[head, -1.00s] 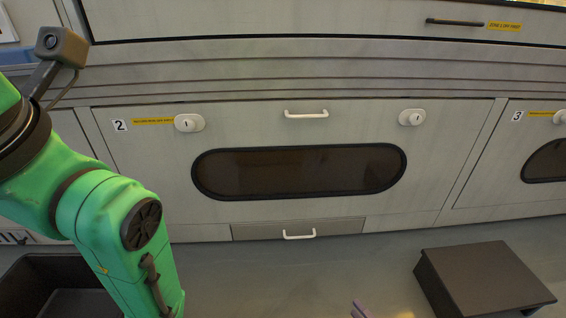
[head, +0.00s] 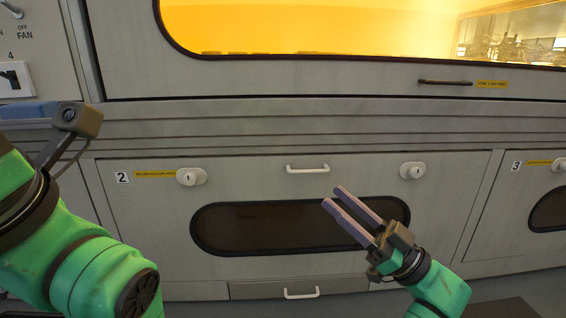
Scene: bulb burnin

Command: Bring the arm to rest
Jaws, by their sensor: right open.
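My right gripper (head: 344,209) is in the head view at the lower right of centre. Its two long purple-grey fingers stand a little apart, with nothing between them, and point up and to the left. It is in front of the dark oval window (head: 265,228) of the panel marked 2. My left arm (head: 75,265), green with dark joints, fills the lower left of the view. Its gripper is out of view.
Panel 2 has a white handle (head: 307,169), a left latch (head: 191,177) and a right latch (head: 412,171). Below is a drawer handle (head: 301,293). Above is a large window glowing orange (head: 320,25) with a dark handle (head: 445,83).

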